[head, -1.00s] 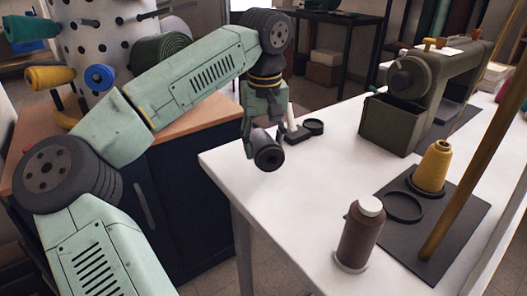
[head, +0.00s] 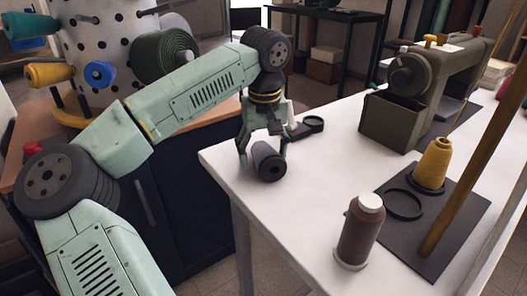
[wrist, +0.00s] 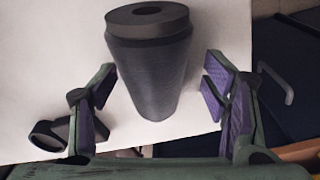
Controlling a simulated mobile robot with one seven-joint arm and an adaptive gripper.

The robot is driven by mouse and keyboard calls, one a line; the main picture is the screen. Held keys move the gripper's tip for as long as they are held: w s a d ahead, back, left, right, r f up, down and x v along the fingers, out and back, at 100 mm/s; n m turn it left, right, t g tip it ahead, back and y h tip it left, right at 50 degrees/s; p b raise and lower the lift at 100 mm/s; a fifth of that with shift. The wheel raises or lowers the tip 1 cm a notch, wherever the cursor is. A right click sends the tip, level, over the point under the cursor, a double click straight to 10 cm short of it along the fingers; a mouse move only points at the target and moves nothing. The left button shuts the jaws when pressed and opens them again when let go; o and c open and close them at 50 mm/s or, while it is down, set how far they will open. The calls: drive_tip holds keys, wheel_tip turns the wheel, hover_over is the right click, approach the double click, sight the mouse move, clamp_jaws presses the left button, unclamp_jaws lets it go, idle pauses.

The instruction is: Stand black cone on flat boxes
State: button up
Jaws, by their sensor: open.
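The black cone (head: 265,158) seems to lie on its side near the left corner of the white table, its end with a dark hole facing the head camera. It also shows in the wrist view (wrist: 150,70), with its broad rimmed end at the top. My gripper (head: 264,152) is open, one finger on each side of the cone. In the wrist view the fingers (wrist: 158,84) have clear gaps to the cone. A small stack of pale flat things (head: 497,74), perhaps the flat boxes, is at the far right edge, partly cut off.
A black magnifier-like item (head: 309,127) lies just behind the gripper. A brown thread spool (head: 360,235) stands at the front. A yellow cone (head: 433,165), black ring and pole stand on a dark base at right. A sewing machine (head: 415,95) is behind. The table's middle is clear.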

sight(265, 151)
drive_tip(key=shift+r, duration=0.1)
wheel_tip(265, 151, up, 12)
drive_tip(key=s, duration=0.1)
drive_tip(key=shift+p, duration=0.4)
drive_tip(key=shift+d, duration=0.15)
